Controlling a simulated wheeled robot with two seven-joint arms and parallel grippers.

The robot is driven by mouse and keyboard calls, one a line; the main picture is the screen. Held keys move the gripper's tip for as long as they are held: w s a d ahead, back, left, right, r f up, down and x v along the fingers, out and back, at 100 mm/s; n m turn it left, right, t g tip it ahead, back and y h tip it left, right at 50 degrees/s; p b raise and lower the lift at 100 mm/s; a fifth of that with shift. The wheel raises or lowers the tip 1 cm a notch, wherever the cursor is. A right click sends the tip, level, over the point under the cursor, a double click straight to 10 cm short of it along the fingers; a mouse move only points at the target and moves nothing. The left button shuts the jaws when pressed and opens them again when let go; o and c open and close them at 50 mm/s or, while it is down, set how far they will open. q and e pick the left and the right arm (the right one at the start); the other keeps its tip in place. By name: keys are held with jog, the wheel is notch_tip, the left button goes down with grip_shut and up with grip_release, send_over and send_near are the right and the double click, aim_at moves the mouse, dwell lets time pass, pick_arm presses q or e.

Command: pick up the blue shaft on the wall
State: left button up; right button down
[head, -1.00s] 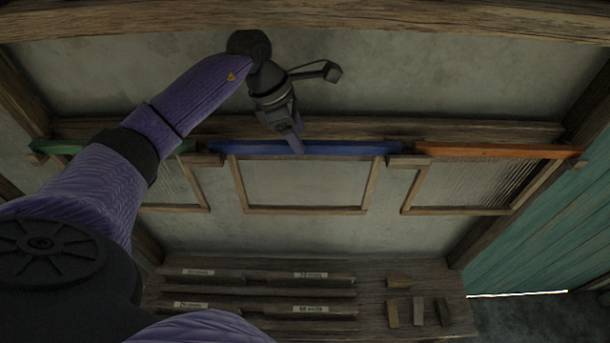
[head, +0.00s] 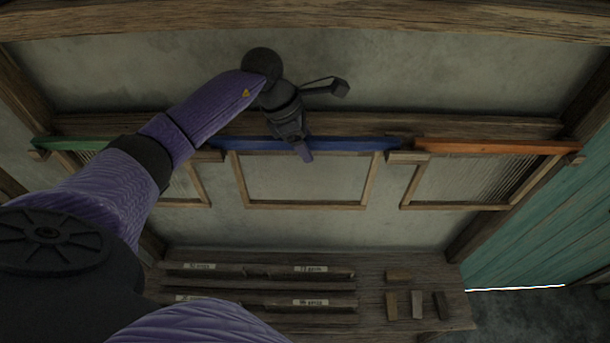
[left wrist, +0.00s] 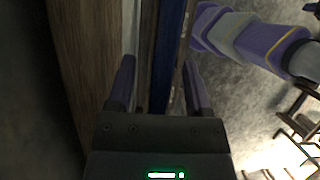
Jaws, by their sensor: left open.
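The blue shaft (head: 350,144) is a long blue bar lying level along the wall, at the top of the middle frame. It also shows in the left wrist view (left wrist: 167,50), running between the two fingers. My left gripper (head: 304,155) is at the middle of the blue shaft, with its fingers around it or just in front of it. In the left wrist view the left gripper (left wrist: 158,75) is open, with one finger on each side of the bar and a gap visible. My right gripper is not in view.
A green shaft (head: 70,143) hangs to the left and an orange shaft (head: 490,147) to the right on the same wall. Wooden blocks (head: 396,158) sit between the frames. A wooden shelf (head: 370,262) with labelled slots is below. A teal panel (head: 540,220) stands at the right.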

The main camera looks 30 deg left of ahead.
pick_arm(q)
grip_shut()
dwell(0.3)
dwell(1.2)
